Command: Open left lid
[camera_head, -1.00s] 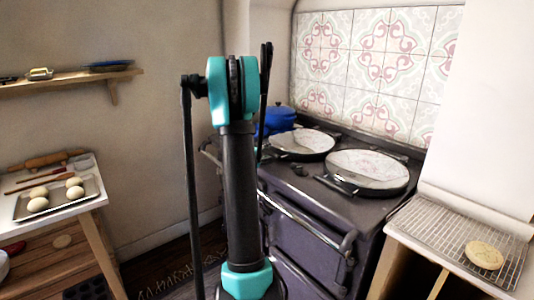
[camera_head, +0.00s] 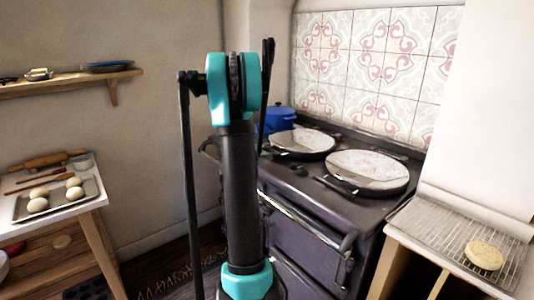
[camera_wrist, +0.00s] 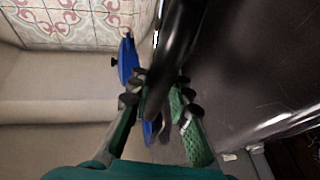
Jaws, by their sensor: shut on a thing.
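The left lid (camera_head: 302,141) is a round, shiny, reflective disc on the dark stove, and it looks down flat. In the wrist view my gripper (camera_wrist: 158,94) has its green fingers closed around a thick black bar, which looks like the left lid's handle (camera_wrist: 178,42). In the head view my upright arm hides the gripper and its contact with the lid. The right lid (camera_head: 367,170) also lies flat, with its dark handle along its front left.
The dark stove (camera_head: 300,200) has a front rail (camera_head: 310,222). A blue pot (camera_head: 279,119) stands behind the left lid. A wire rack (camera_head: 440,235) is on the right counter. A tray with dough balls (camera_head: 42,203) is on the left table.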

